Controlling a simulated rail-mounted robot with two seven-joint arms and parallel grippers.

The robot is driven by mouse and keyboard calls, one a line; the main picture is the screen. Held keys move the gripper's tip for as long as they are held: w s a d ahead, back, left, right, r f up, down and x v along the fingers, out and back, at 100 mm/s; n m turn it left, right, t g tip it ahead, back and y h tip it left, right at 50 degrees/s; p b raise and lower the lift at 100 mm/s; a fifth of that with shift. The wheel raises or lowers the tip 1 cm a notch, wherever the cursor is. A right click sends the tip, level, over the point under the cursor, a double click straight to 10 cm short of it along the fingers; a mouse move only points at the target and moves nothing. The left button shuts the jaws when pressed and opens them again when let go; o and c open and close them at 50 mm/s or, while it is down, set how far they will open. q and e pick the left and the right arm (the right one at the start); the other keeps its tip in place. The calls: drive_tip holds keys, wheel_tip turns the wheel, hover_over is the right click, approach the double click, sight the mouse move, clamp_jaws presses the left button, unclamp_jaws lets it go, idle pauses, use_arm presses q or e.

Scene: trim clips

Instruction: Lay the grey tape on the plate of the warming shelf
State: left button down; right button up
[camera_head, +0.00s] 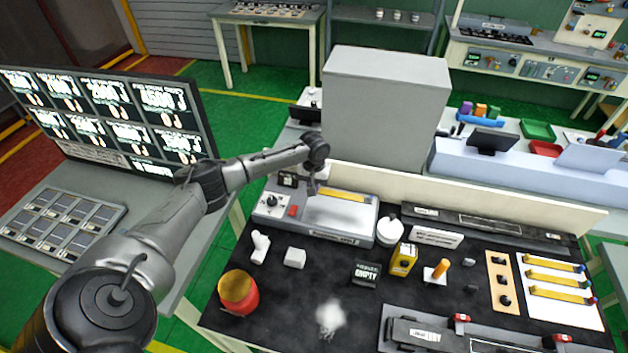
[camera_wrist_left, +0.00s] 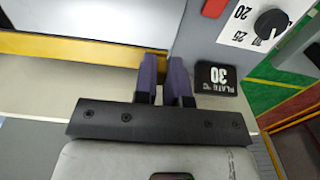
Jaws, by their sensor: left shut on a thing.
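The warming shelf (camera_head: 270,209) is a grey unit with a pale plate (camera_head: 335,216); the plate also shows in the left wrist view (camera_wrist_left: 70,17). A yellow strip of tape (camera_head: 347,195) runs along the plate's back edge; in the left wrist view the strip (camera_wrist_left: 75,48) reaches from the left edge to my fingers. My left gripper (camera_head: 312,188) is at the strip's left end, its purple fingers (camera_wrist_left: 166,75) shut on that end. I see no grey on the strip; the held end is mostly hidden. I cannot tell whether the strip touches the plate.
A card reading 30 (camera_wrist_left: 216,78) stands beside the fingers. A large grey box (camera_head: 385,110) rises behind the shelf. A white rack (camera_head: 558,290) at the right holds several yellow strips with coloured ends.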

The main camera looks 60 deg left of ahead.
use_arm(q)
drive_tip(key=b, duration=0.1)
hover_over(314, 203)
wheel_tip(314, 203, down, 4)
drive_tip(key=shift+s+d+f, duration=0.1)
drive_tip(key=shift+f+b, duration=0.55)
drive_tip(key=shift+f, duration=0.5)
drive_tip(key=c, duration=1.6)
unclamp_jaws()
drive_tip(key=shift+c, duration=0.2)
drive_tip(key=o, duration=0.5)
drive_tip(key=shift+o, duration=0.2)
drive_tip(key=shift+r, duration=0.1)
wheel_tip(314, 203, up, 12)
drive_tip(key=shift+p, duration=0.3)
drive_tip(key=shift+r, duration=0.75)
